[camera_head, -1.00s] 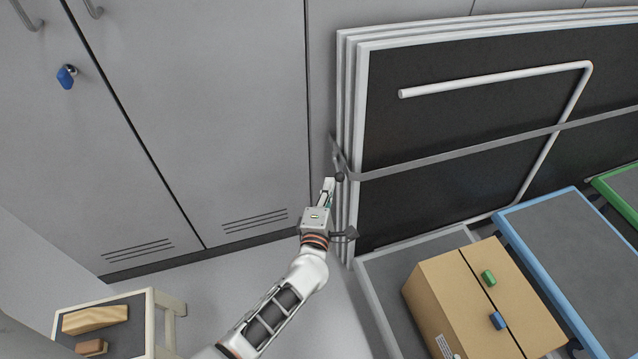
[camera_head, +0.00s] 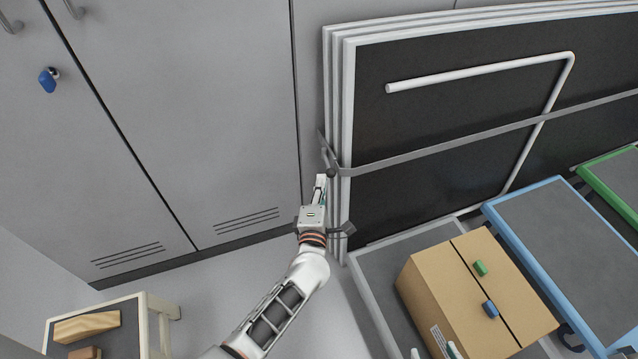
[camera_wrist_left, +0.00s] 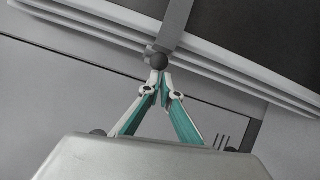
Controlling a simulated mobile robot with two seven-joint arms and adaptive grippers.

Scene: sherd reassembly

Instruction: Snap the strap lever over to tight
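A grey strap (camera_head: 440,150) runs across a stack of framed dark panels (camera_head: 430,125). At the panels' left edge is the strap's lever, ending in a dark round knob (camera_head: 331,173). In the left wrist view the knob (camera_wrist_left: 158,62) sits just beyond my fingertips, in front of the strap (camera_wrist_left: 176,22). My left gripper (camera_head: 321,180) is at the knob, its fingers converging with the tips together (camera_wrist_left: 160,80). I cannot tell whether the tips touch the knob. Two pale fingertips of my right gripper (camera_head: 433,352) show apart at the bottom edge, with nothing seen between them.
A cardboard box (camera_head: 440,290) with green and blue pieces stands on a grey platform right of my left arm. Blue-edged (camera_head: 545,185) and green-edged trays lie further right. Grey cabinet doors (camera_head: 190,110) fill the left. A small stand (camera_head: 145,325) holds wooden blocks.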

